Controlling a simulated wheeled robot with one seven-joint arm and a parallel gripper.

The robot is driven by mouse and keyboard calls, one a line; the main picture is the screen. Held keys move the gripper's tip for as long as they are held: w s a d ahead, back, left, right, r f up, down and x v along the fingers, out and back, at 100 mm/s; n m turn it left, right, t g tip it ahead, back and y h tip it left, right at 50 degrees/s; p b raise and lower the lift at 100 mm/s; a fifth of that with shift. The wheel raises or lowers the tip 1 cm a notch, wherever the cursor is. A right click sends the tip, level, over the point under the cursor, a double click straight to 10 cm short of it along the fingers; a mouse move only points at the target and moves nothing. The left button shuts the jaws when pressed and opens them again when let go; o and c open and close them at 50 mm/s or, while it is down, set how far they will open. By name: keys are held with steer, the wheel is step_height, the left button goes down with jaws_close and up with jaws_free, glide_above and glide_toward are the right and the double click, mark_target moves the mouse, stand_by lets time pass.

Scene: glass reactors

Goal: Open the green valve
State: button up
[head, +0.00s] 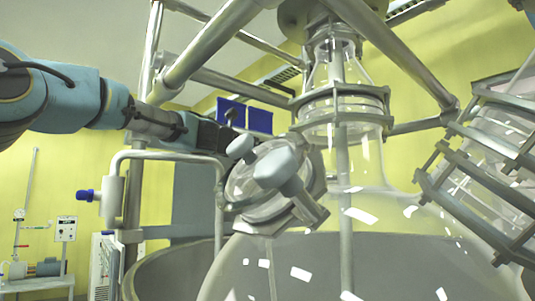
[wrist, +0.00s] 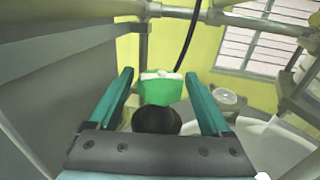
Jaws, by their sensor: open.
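The green valve (wrist: 160,91) shows in the wrist view, ahead of my gripper and between its two teal fingers in the picture. It has a pale top edge, and a dark rounded part (wrist: 157,121) sits just below it. My gripper (wrist: 160,74) is open, with a finger on each side of the valve and a visible gap to each. I cannot tell how far the fingertips reach along the valve's depth. In the head view my arm comes in from the left, and its fingertips are hidden behind the glass flange. The green valve is not visible there.
A large glass reactor (head: 375,230) with a clamped side port (head: 262,190) stands close to my gripper. Metal frame bars (head: 205,48) cross above. A blue-tipped valve (head: 86,195) is on the left pipe. A dark hose (wrist: 188,35) hangs beyond the green valve.

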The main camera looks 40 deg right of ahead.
steer(key=m+g+p, duration=0.2)
steer(key=g, duration=0.1)
steer(key=shift+w+r+p, duration=0.15)
steer(key=shift+r+p, duration=0.1)
steer(key=shift+p, duration=0.05)
steer(key=m+g+p, duration=0.1)
steer(key=g+p, duration=0.1)
steer(key=g, duration=0.1)
steer(key=shift+m+p, duration=0.4)
steer(key=shift+s+f+m+g+y+p, duration=0.2)
steer(key=shift+m+g+y+p, duration=0.15)
steer(key=shift+g+p, duration=0.3)
steer(key=shift+f, duration=0.1)
